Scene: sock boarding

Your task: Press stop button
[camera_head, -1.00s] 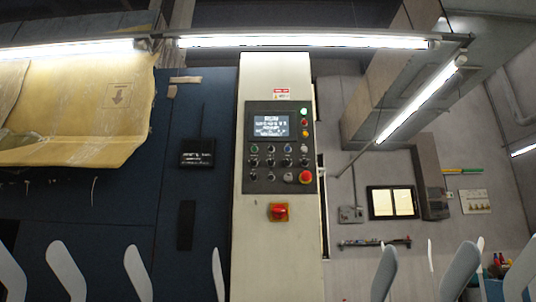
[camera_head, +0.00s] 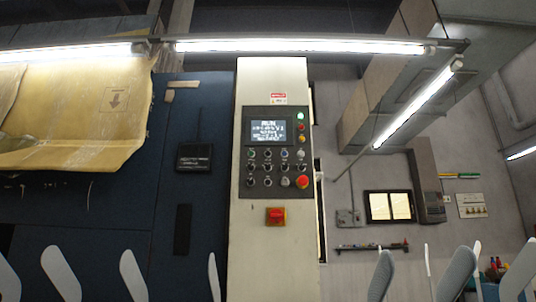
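The control panel (camera_head: 256,168) is a dark plate on a tall pale cabinet (camera_head: 265,245) in the middle of the head view. Down its right side are a bright green-white button (camera_head: 301,116), a small red button (camera_head: 301,127) and a yellow button (camera_head: 301,139). A larger round red button (camera_head: 302,182) sits at the panel's lower right corner. The labels are too small to read, so I cannot tell which is marked stop. A lit screen (camera_head: 268,132) fills the panel's upper part. Neither of my grippers is in view.
A red rotary switch (camera_head: 275,216) is below the panel. Several pale upright boards (camera_head: 378,276) stand along the bottom edge, left and right of the cabinet. A dark blue wall (camera_head: 120,205) is left, with yellowish sheeting (camera_head: 85,110) above. Nothing visible blocks the panel's front.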

